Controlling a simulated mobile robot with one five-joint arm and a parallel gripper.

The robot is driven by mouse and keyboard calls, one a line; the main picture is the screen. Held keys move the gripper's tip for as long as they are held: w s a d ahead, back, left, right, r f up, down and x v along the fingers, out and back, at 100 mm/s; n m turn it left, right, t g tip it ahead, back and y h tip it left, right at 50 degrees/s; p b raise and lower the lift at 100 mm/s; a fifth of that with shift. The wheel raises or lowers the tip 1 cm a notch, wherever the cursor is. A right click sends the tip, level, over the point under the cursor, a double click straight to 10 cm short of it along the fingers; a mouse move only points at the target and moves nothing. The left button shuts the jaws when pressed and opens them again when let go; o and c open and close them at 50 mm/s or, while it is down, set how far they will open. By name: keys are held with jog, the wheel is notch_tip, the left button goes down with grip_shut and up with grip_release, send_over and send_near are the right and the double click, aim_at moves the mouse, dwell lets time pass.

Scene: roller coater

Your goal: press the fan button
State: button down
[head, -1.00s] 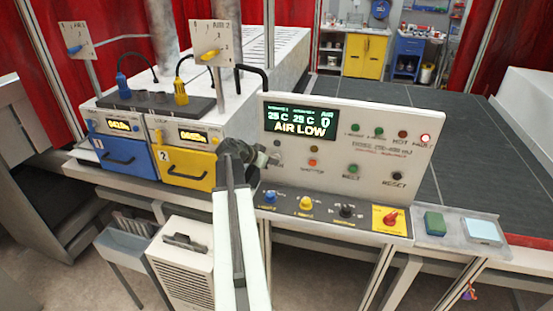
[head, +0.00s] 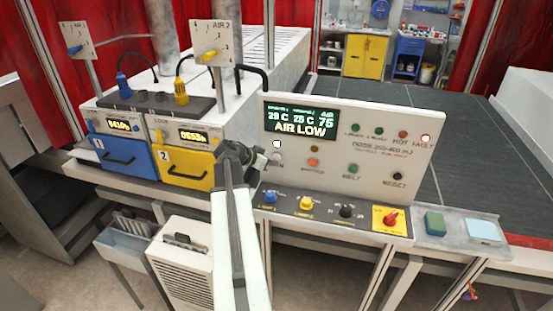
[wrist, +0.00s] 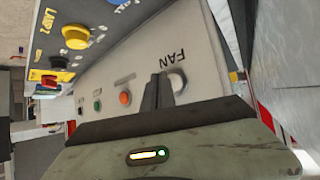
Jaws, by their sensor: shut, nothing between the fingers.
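In the wrist view the dark fingertips (wrist: 158,84) are together beside the FAN label (wrist: 172,60). A pale round edge (wrist: 182,78) shows partly behind them. I cannot tell whether the tips touch it.
An orange shutter button (head: 313,162), green belt button (head: 353,169) and black reset button (head: 398,177) sit to the right. Below are a blue knob (head: 270,197), a yellow knob (head: 306,202) and a red switch (head: 391,217). A red fault lamp (head: 425,139) is lit.

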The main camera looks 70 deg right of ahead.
jog(key=a, duration=0.5)
jog(key=shift+s, duration=0.1)
dwell(0.4)
dwell(0.6)
